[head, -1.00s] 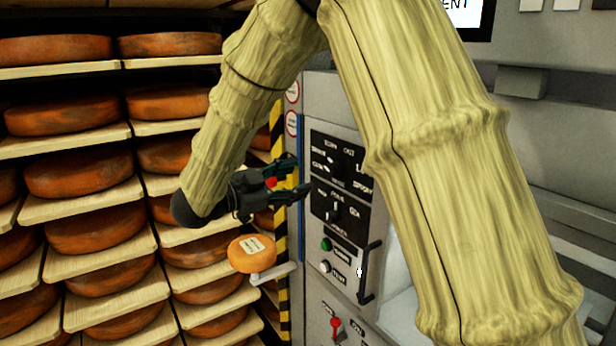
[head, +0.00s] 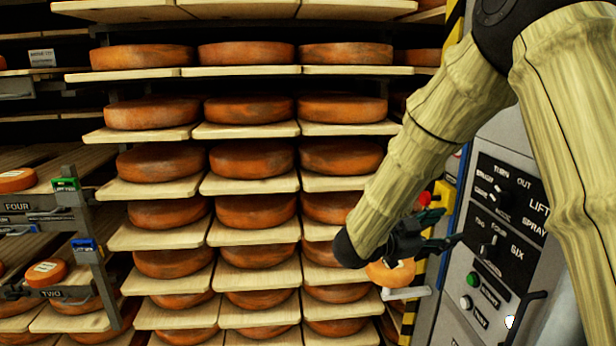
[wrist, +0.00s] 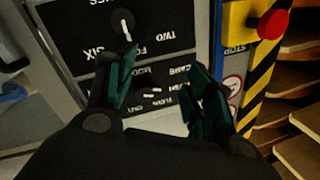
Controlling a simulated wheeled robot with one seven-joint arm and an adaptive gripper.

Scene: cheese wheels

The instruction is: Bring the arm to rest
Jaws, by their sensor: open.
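My gripper (head: 445,228) is at the right of the head view, at the end of my raised, bent arm. Its dark fingers are apart, with nothing between them. In the wrist view the green-tipped fingers (wrist: 160,75) are spread in front of a black control panel (wrist: 125,50), whose lettering appears upside down. The panel (head: 500,205) is on the grey machine to the right of my gripper in the head view. I cannot tell whether the fingers touch it.
A small orange cheese (head: 393,273) on a pale bracket (head: 405,293) is just below my gripper. Racks of cheese wheels (head: 250,158) fill the left and middle. A red button (wrist: 273,24) on a yellow box is beside the panel. Labelled side racks (head: 65,240) stand at the left.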

